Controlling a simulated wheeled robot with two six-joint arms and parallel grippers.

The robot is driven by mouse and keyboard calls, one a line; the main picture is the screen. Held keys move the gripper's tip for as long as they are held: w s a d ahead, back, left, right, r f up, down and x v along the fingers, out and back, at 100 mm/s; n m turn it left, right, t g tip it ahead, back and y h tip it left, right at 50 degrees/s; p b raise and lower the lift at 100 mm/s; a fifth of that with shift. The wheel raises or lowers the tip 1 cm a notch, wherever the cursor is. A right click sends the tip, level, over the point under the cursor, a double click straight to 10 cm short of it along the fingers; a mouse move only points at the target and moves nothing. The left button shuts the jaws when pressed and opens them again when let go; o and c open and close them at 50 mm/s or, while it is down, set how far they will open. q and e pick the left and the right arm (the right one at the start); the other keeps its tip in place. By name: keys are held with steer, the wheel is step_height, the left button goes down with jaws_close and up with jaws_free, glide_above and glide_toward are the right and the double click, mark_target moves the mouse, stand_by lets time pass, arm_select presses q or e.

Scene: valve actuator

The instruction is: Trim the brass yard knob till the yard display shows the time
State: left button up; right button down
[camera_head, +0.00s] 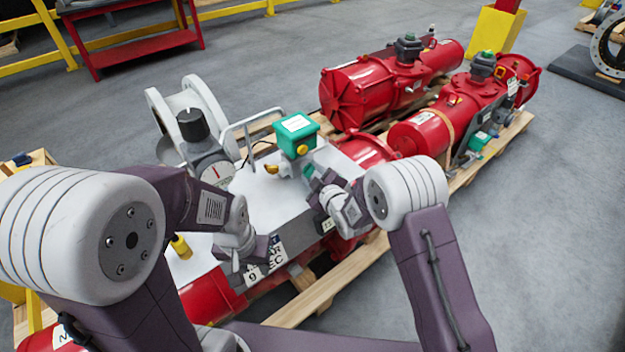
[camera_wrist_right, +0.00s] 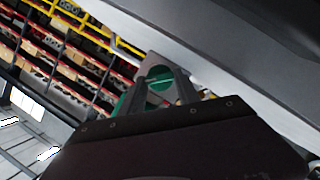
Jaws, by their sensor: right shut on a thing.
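A green box (camera_head: 297,135) with a white top label and a round yellow knob (camera_head: 302,149) stands over the pale plate. A small brass-coloured piece (camera_head: 271,169) sticks out below it on the left. I cannot tell which is the yard knob. My right gripper (camera_head: 313,178) is just below the green box, shut on a green part; in the right wrist view this green part (camera_wrist_right: 160,78) shows between the fingers, partly hidden. My left gripper (camera_head: 246,262) is low beside a black-and-white lettered sign (camera_head: 266,260); its jaws are unclear. No time display is readable.
A grey gauge housing with a black cap (camera_head: 192,125) and a white flanged piece (camera_head: 205,95) stand left of the plate. Red actuators (camera_head: 360,90) lie on wooden pallets (camera_head: 515,125) behind. A grey handle frame (camera_head: 240,122) rises near the green box.

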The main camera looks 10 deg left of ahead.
steer(key=c, duration=0.9)
jaws_free()
